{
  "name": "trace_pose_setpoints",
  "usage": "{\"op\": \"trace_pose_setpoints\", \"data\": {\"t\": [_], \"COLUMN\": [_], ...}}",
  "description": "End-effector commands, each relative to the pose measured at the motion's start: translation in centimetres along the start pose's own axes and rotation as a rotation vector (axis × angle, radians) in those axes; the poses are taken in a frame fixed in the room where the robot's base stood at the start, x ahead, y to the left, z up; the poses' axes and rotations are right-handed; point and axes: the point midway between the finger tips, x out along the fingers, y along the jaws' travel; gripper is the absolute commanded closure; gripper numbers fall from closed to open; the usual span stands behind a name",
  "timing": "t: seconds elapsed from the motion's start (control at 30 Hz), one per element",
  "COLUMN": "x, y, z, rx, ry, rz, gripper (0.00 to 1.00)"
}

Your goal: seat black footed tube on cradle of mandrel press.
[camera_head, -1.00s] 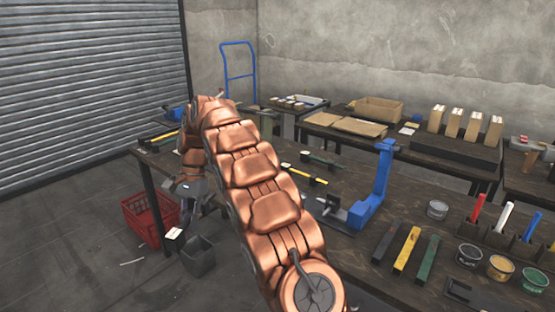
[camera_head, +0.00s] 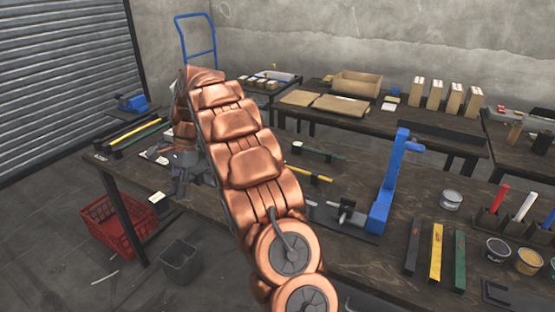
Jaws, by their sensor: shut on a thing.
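The blue mandrel press (camera_head: 385,195) stands on the workbench right of my arm. A dark cylindrical part (camera_head: 346,208) and a grey base show at its left side. My gripper (camera_head: 182,178) is at the bench's left end, far from the press. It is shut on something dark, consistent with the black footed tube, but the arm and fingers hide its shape. A green footed tube (camera_head: 322,151) and a yellow footed tube (camera_head: 311,174) lie on the bench between my arm and the press. The cradle is not clearly visible.
Black, yellow and green bars (camera_head: 436,252) lie right of the press, near tins and upright coloured markers. Long bars (camera_head: 135,134) and another blue tool (camera_head: 132,103) are at the bench's left end. A red crate (camera_head: 115,228) and grey bin (camera_head: 180,263) stand on the floor.

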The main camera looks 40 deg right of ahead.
Motion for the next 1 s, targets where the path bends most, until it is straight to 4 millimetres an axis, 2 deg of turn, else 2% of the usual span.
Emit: {"op": "trace_pose_setpoints", "data": {"t": [0.03,0.17,0.3,0.5,0.6,0.7,0.83,1.0], "x": [-1.4,-3.6,-5.8,-8.5,-9.2,-9.6,-9.9,-9.9], "y": [1.0,3.2,6.5,12.1,14.5,16.2,17.4,17.6], "z": [-1.9,-7.0,-12.2,-18.4,-20.5,-21.8,-22.7,-22.9], "rx": [0.104,0.373,0.665,1.047,1.187,1.281,1.345,1.359], "ry": [-0.002,0.005,0.005,0.000,-0.003,-0.007,-0.008,-0.008], "rz": [-0.035,-0.145,-0.260,-0.414,-0.469,-0.504,-0.533,-0.540], "gripper": [1.00,1.00,1.00,1.00,1.00,1.00,1.00,1.00]}}
